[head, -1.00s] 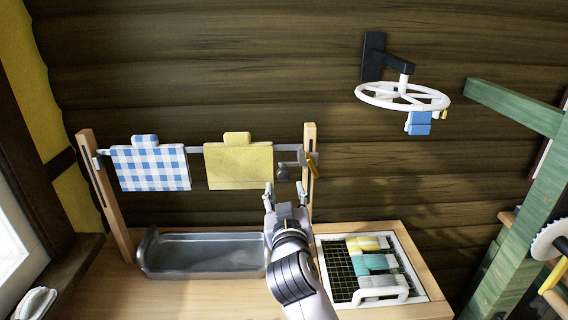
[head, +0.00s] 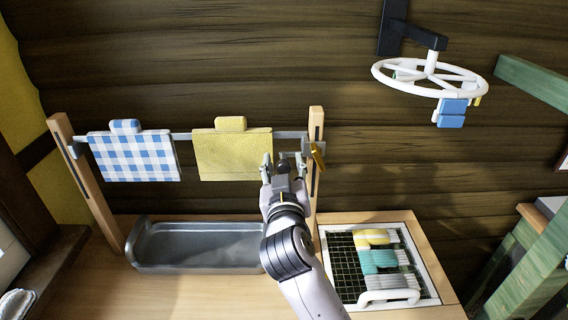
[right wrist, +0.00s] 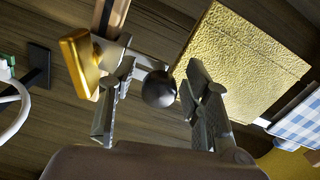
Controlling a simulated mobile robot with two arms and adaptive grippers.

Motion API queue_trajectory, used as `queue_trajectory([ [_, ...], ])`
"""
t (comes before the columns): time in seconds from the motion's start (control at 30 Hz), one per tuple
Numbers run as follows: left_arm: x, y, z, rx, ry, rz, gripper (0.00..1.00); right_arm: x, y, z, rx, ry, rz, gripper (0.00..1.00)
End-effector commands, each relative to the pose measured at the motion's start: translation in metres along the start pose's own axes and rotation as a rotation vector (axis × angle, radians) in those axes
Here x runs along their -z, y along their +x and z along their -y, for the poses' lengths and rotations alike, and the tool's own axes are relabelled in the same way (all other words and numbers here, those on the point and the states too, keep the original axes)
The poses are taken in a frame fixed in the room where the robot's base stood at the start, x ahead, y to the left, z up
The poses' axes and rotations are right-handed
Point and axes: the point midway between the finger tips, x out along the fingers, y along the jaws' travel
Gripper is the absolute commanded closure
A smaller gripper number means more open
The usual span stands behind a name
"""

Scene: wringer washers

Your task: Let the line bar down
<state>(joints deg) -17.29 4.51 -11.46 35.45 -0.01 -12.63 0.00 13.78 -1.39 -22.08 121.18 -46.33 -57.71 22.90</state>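The grey line bar (head: 288,134) runs across between two wooden posts, high above the counter. A blue checked cloth (head: 132,157) and a yellow cloth (head: 232,154) hang from it. A brass piece (head: 317,155) sits at the right post; it also shows in the right wrist view (right wrist: 80,62). My right gripper (head: 284,162) is open just in front of the bar's right end. In the right wrist view a dark round knob (right wrist: 158,88) lies between its spread fingers, with gaps on both sides. My left gripper is out of view.
A grey metal trough (head: 200,246) stands on the wooden counter under the bar. A rack with coloured folded cloths (head: 378,262) is to its right. A white wheel with a blue hanging peg (head: 430,78) is fixed to the wall, upper right. A green frame stands far right.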

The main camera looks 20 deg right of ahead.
Motion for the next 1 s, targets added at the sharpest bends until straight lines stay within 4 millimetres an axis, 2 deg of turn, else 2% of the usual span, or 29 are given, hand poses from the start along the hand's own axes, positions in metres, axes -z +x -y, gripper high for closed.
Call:
queue_trajectory([
  [0.07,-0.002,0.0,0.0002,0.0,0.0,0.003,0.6,0.0,0.0001,-0.0001,0.0,0.0,0.0,0.61],
  [0.63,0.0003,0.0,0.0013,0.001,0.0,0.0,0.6,0.0002,0.0002,0.0001,0.001,0.0,-0.001,0.99],
  [1.0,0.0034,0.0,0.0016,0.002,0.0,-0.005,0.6,0.0004,0.0001,0.0002,0.001,0.0,-0.001,1.0],
])
